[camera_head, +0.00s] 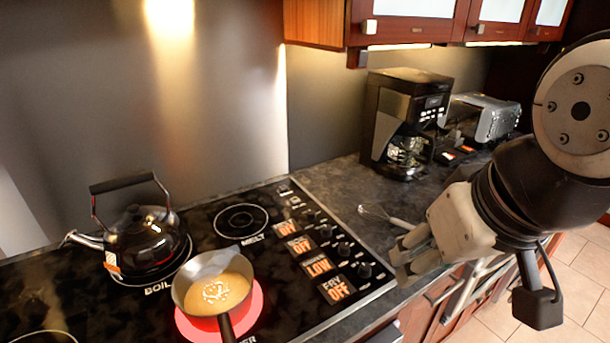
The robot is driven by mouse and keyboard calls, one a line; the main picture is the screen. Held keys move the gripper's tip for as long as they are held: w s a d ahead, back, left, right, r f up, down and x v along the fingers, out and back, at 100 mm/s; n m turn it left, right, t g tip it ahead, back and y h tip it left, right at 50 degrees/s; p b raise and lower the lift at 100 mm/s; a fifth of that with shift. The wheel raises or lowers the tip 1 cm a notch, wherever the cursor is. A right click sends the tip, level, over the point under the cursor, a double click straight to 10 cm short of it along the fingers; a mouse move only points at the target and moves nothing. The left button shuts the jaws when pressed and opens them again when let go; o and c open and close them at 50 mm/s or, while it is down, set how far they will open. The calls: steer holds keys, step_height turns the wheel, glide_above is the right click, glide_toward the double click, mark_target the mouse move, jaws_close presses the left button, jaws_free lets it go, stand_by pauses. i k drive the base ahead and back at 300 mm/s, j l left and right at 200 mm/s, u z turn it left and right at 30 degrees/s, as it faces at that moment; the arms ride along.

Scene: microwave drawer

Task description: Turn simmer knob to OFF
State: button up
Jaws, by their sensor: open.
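The cooktop has a column of black knobs on its right side, each beside an orange-and-white label. The label reading LOW (318,265) has a dark knob (343,248) just to its upper right; the word above LOW is too small to read surely. The lowest label reads FRY OFF (337,289), with another knob (364,270) beside it. A pan (192,297) of soup sits on a red-glowing burner (255,305), whose name is mostly hidden. My gripper (400,258) is open and empty, to the right of the knobs and apart from them.
A black kettle (146,243) stands on the BOIL burner. A whisk (378,213) lies on the counter beyond my gripper. A coffee maker (405,120) and toaster (487,116) stand at the back right. Drawer handles (462,290) jut out below the counter.

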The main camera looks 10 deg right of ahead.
mark_target(344, 250)
steer(key=k+l+u, duration=0.1)
steer(key=l, duration=0.15)
steer(key=k+l+u, duration=0.15)
steer(key=i+l+u, duration=0.15)
steer(key=l, duration=0.2)
steer(key=i+l+u, duration=0.35)
steer(key=l, duration=0.4)
steer(key=i, duration=0.05)
